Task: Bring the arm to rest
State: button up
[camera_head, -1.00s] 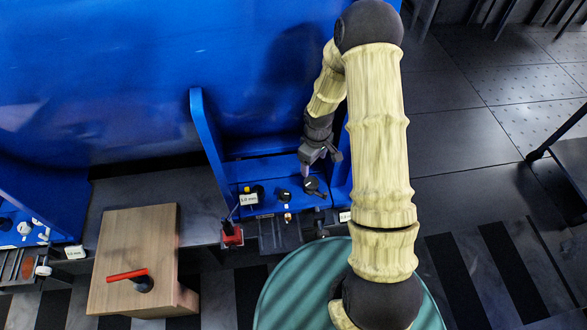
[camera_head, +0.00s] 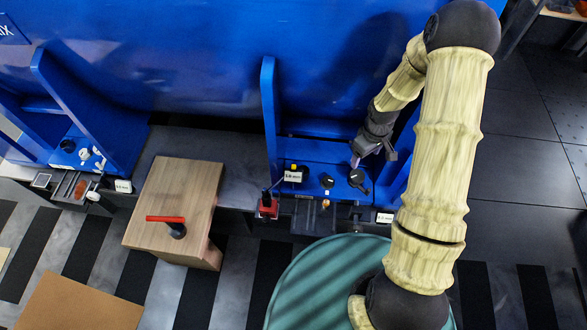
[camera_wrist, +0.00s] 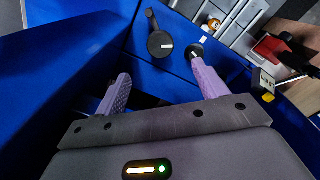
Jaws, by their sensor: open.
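My gripper (camera_head: 372,153) hangs over the blue station, close above and behind a black lever knob (camera_head: 358,178). In the wrist view my gripper (camera_wrist: 160,78) has its two purple fingers spread wide, with nothing between them. The lever knob (camera_wrist: 160,43) lies ahead of the gap between the fingers, apart from them. The right finger overlaps a smaller round black knob (camera_wrist: 195,50) in the picture; I cannot tell whether they touch. That knob also shows in the head view (camera_head: 328,182). My arm is bent, with its elbow high at the right.
Blue upright panels (camera_head: 270,110) flank the station, and a blue wall (camera_head: 200,60) stands behind. A wooden block (camera_head: 190,190) with a red-handled lever (camera_head: 167,219) is at left. A green round surface (camera_head: 310,280) lies in front. Dark floor (camera_head: 520,150) at right is clear.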

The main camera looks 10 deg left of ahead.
jog(key=s+r+m+t, duration=0.1)
jog(key=s+r+m, duration=0.3)
jog(key=s+r, duration=0.55)
jog(key=s+r+m+t, duration=0.2)
jog(key=s+r+m, duration=0.3)
jog(key=r, duration=0.8)
notch_tip(320, 180, up, 26)
jog(key=p, duration=2.6)
jog(key=shift+s+f+n, duration=0.15)
jog(key=shift+s+n, duration=0.15)
